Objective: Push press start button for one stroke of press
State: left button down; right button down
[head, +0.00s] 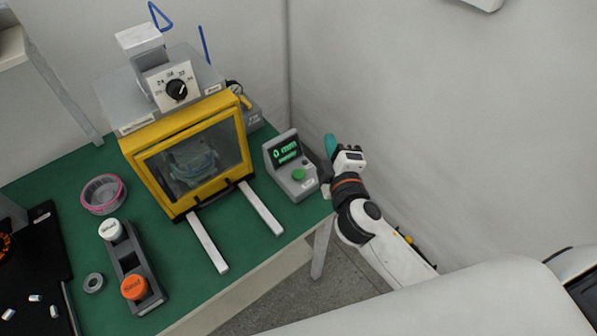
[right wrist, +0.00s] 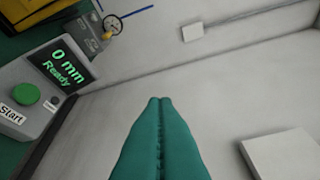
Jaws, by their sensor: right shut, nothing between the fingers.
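The press (head: 187,159) has a yellow frame with a clear window and stands at the back of the green table. To its right is a grey control box (head: 303,187) with a green start button (head: 298,175) and a screen. In the right wrist view the screen (right wrist: 61,68) reads "0 mm Ready", and the green button (right wrist: 26,94) is at the left above a "Start" label. My right gripper (head: 330,143) has teal fingers, shut and empty, just right of the control box and apart from the button. It also shows in the right wrist view (right wrist: 160,100). My left gripper is not seen.
Two pale rails (head: 262,208) reach forward from the press. A dark holder (head: 132,266) with white and orange knobs, a pink-rimmed ring (head: 103,194) and a small grey ring (head: 94,283) lie on the table (head: 85,240). The wall is close on the right.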

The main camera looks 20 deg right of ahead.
jog(key=w+a+r+n+t+y, duration=0.3)
jog(key=a+r+n+y, duration=0.3)
jog(key=n, duration=0.3)
jog(key=a+r+n+y, duration=0.1)
jog(key=a+n+y, duration=0.25)
jog(key=n, duration=0.25)
jog(key=n+g+h, duration=0.3)
jog(key=n+g, duration=0.9)
jog(key=n, duration=1.1)
send_over(302, 176)
notch_tip(302, 176, down, 17)
notch_tip(302, 176, down, 8)
jog(key=b, duration=0.5)
jog(key=shift+f+b, duration=0.4)
jog(key=shift+b, duration=0.25)
